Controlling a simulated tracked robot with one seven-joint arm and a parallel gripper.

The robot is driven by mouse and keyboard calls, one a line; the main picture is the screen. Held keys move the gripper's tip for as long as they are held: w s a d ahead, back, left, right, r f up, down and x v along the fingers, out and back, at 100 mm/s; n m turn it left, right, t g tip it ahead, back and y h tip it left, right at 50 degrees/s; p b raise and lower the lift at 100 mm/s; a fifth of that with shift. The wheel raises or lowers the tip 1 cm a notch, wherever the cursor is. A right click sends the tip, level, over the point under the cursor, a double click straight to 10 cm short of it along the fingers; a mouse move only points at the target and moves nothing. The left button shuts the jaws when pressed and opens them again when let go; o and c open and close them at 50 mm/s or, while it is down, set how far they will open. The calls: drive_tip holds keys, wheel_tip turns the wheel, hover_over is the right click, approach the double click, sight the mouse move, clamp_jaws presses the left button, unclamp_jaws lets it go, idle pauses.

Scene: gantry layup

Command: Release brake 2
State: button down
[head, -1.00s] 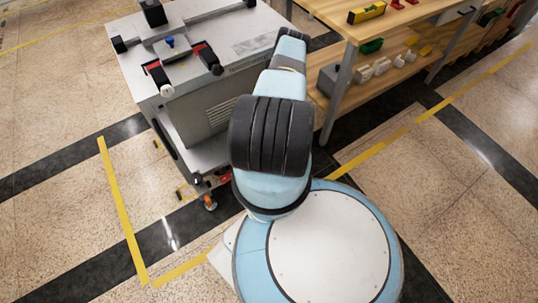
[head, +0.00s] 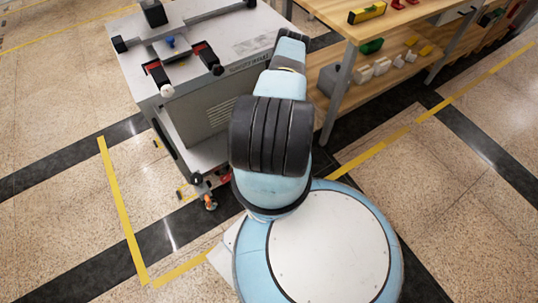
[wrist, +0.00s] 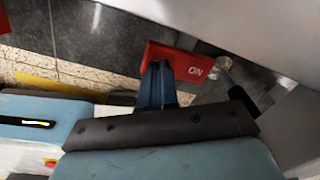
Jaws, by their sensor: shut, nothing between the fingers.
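A red brake pedal (wrist: 182,62) marked "ON" shows in the wrist view, low beside a grey caster bracket. Its number cannot be read. My gripper (wrist: 157,72) has its blue fingers shut and empty. The fingertips overlap the left part of the pedal in the picture; whether they touch it I cannot tell. In the head view the grey cart (head: 210,105) stands left of my arm, with a caster (head: 210,202) at its near lower corner. My fingers are hidden in the head view.
A wooden shelf bench (head: 345,85) with small parts and a yellow level stands close on the right of the cart. Yellow tape (head: 122,210) marks the floor. Open floor lies at left and at lower right.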

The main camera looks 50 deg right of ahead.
drive_tip(key=shift+f, duration=0.8)
idle(0.5)
drive_tip(key=shift+r, duration=3.55)
drive_tip(key=shift+s+a, duration=0.1)
